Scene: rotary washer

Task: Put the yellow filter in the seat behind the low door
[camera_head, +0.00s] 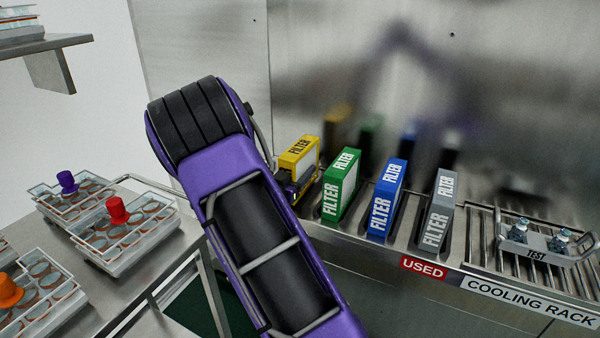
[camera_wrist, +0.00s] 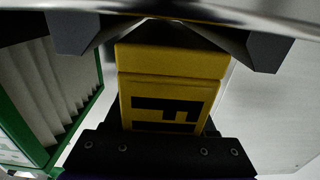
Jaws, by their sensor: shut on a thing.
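The yellow filter (camera_head: 299,152) is a boxy cartridge with black FILTER lettering, upright at the left end of the used-filter row. My gripper (camera_head: 295,186) is shut on it, low on its body; my purple arm hides part of the gripper. The wrist view shows the yellow filter (camera_wrist: 170,90) close up between dark gripper parts. I cannot tell whether its base still touches the shelf. The low door and the seat behind it are not in view.
A green filter (camera_head: 341,186), a blue filter (camera_head: 387,200) and a grey filter (camera_head: 438,210) stand to the right, the green one close by. A cooling rack (camera_head: 480,245) holds a TEST tray (camera_head: 545,248). Trays with purple (camera_head: 67,182), red (camera_head: 117,210) and orange (camera_head: 9,290) knobs sit left.

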